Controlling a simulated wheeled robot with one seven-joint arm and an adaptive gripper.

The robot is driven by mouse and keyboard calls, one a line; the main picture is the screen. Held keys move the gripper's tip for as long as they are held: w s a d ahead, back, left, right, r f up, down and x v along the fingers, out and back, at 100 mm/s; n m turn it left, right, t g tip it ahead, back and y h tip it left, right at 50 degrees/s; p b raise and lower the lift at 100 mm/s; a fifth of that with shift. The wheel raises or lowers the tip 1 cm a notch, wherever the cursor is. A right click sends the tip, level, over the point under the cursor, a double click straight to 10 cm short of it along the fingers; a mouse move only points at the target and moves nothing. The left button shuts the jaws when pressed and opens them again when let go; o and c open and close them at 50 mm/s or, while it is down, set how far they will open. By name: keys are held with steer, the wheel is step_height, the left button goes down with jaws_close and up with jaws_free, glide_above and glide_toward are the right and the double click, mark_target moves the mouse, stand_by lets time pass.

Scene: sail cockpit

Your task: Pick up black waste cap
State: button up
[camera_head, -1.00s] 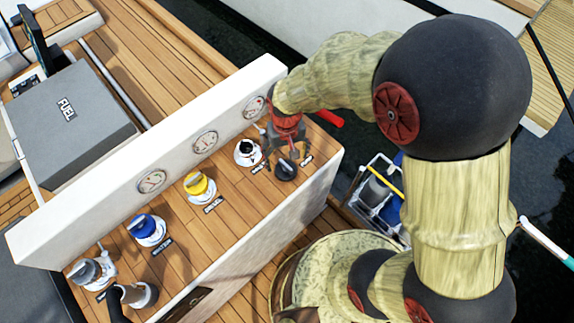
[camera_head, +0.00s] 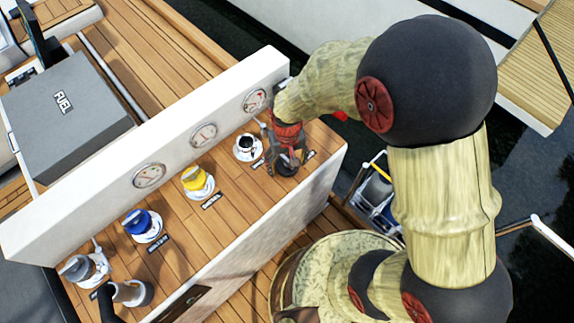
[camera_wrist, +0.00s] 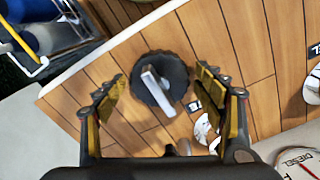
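The black waste cap (camera_head: 288,168) is on the wooden top of the console, near its right end. In the wrist view the cap (camera_wrist: 153,72) is a round black disc with a ridged rim and a light grey bar across its top. My gripper (camera_head: 286,160) is right over it and partly hides it in the head view. In the wrist view my gripper (camera_wrist: 160,80) is open, with one finger on each side of the cap and a gap on both sides. Whether the cap sits in a fitting or lies loose cannot be told.
A white fitting with a dark opening (camera_head: 248,147) is close to the left of my gripper. A yellow cap (camera_head: 196,179) and a blue cap (camera_head: 138,222) stand farther along. An upright white panel with gauges (camera_head: 150,176) runs behind. A crate (camera_head: 374,204) is beside the console.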

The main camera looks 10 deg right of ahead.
mark_target(287, 159)
steer(key=c, duration=1)
steer(key=shift+c, duration=0.5)
steer(key=shift+r, duration=0.5)
step_height(287, 159, up, 2)
steer(key=shift+r+p, duration=0.1)
steer(key=shift+p, duration=0.55)
steer(key=s+a+r+p, duration=0.2)
steer(key=s+r+p, duration=0.6)
steer(key=s+r, duration=0.4)
steer(key=shift+s+r+p, duration=0.3)
steer(key=shift+s+r, duration=0.1)
steer(key=shift+s, duration=0.55)
